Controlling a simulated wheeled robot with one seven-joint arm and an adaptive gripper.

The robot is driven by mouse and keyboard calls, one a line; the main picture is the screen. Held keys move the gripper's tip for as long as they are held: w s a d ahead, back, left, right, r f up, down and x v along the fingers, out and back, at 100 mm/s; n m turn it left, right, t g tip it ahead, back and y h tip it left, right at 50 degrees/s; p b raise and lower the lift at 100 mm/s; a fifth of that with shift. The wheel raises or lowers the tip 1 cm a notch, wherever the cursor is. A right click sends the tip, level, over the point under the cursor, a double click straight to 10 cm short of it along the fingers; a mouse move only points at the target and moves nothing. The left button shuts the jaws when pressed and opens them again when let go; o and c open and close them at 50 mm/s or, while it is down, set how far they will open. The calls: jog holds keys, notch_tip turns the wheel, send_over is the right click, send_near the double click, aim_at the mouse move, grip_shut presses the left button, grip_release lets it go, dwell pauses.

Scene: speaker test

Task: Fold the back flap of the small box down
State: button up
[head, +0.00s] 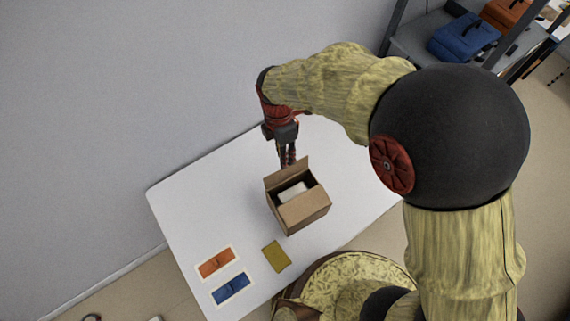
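The small brown cardboard box (306,214) stands on the white table with its top open. Its back flap (287,173) stands up at the far edge of the opening. A white item (292,192) shows inside the box. My gripper (287,164) points down just behind the back flap. Its two dark fingers are close together and look shut, with nothing seen between them. The fingertips are partly hidden at the flap's top edge, so I cannot tell whether they touch it.
On the white table (186,205), an orange piece (216,263) and a blue piece (231,288) lie on pale mats at front left. An olive-yellow flat piece (275,256) lies in front of the box. A grey wall (120,90) runs behind the table.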

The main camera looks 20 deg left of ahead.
aim_at(286, 171)
jog(key=shift+s+d+f+b, duration=0.1)
jog(key=shift+f+b, duration=0.05)
jog(key=shift+f, duration=1.15)
jog(key=shift+s+d+f+b, duration=0.1)
jog(key=shift+d+f+b, duration=0.05)
jog(key=shift+f, duration=1.15)
jog(key=shift+s+d+f+b, duration=0.1)
jog(key=shift+f+b, duration=0.05)
jog(key=shift+f, duration=1.15)
jog(key=c, duration=0.3)
grip_shut()
